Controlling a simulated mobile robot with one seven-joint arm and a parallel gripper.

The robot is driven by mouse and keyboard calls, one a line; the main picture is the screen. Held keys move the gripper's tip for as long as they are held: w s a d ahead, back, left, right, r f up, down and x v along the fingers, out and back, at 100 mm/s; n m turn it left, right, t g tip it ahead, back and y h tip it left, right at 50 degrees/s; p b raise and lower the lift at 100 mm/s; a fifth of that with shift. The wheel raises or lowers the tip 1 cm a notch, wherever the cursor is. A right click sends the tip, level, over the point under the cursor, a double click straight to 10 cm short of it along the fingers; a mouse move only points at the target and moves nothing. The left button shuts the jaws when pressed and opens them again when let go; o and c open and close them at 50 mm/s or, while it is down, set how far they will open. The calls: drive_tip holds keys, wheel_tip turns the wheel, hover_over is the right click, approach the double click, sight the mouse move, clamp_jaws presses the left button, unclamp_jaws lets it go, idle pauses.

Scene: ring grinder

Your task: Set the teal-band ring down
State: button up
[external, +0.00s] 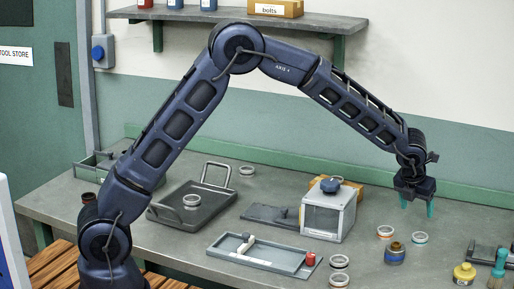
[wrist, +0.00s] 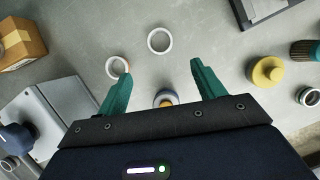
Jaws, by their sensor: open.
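My gripper (external: 417,205) is open and empty, with its teal fingers pointing down above the right part of the bench. In the wrist view, my gripper (wrist: 160,70) has nothing between its fingertips. A pale ring (external: 420,238), which looks to be the teal-band one, lies flat on the bench below my gripper, apart from the fingers. It also shows in the wrist view (wrist: 160,40) just beyond the fingertips, its band colour hard to tell. A ring with a copper-orange band (external: 385,232) lies to its left, near the left finger in the wrist view (wrist: 117,67).
A dark blue jar (external: 395,253) stands close to both rings. A yellow pot (external: 463,273) and a teal brush (external: 499,265) stand at right. The grey grinder box (external: 328,213), a shallow tray (external: 225,251) and more rings (external: 339,261) are to the left.

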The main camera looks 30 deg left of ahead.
drive_tip(key=s+a+r+n, duration=0.1)
drive_tip(key=a+r+n, duration=0.55)
drive_tip(key=a, duration=0.65)
drive_tip(key=a+r+n+y, duration=0.1)
drive_tip(key=a+r+n, duration=0.55)
drive_tip(key=a, duration=0.75)
drive_tip(key=s+a+r+n, duration=0.1)
drive_tip(key=a+r+n, duration=0.6)
drive_tip(key=a, duration=0.6)
drive_tip(key=s+a+r+n, duration=0.3)
drive_tip(key=s+a+n, duration=0.7)
drive_tip(key=a, duration=0.6)
drive_tip(key=s+a+f+n, duration=0.1)
drive_tip(key=s+a+n, duration=0.3)
drive_tip(key=s, duration=0.4)
drive_tip(key=s+a+f+n, duration=0.2)
drive_tip(key=s+a+n, duration=0.2)
drive_tip(key=s, duration=0.3)
drive_tip(key=shift+s+a+f+n, duration=0.2)
drive_tip(key=shift+s+n, duration=0.15)
drive_tip(key=shift+n, duration=0.35)
